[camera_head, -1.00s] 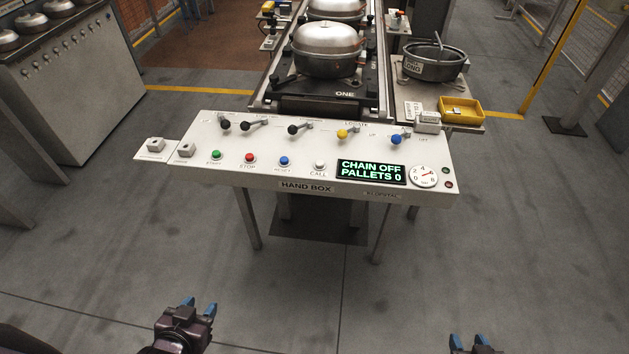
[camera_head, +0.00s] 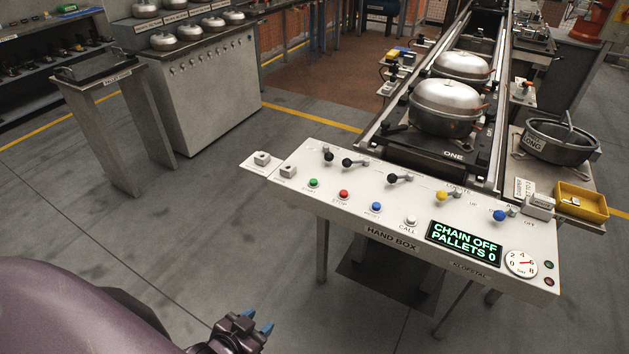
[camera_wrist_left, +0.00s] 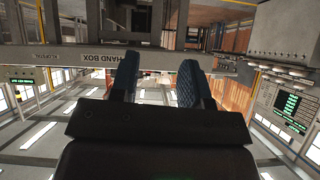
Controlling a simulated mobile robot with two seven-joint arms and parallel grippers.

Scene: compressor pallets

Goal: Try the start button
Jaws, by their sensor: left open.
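The green start button (camera_head: 314,182) is at the left of the button row on the white hand box panel (camera_head: 330,215). Red stop, blue reset and white call buttons follow to its right. The display (camera_head: 464,242) reads "CHAIN OFF PALLETS 0". My left gripper (camera_head: 259,327) is low in front of the panel, apart from it, with blue fingertips open and nothing between them. In the left wrist view its two blue fingers (camera_wrist_left: 156,78) stand apart, with the hand box front (camera_wrist_left: 105,57) beyond. My right gripper is out of view.
Several levers with black, yellow and blue knobs line the panel's back, including a yellow one (camera_head: 442,196). A dial (camera_head: 521,263) sits at its right end. A conveyor with silver domed compressors (camera_head: 447,106) runs behind. Clear floor (camera_head: 200,240) lies left of the panel.

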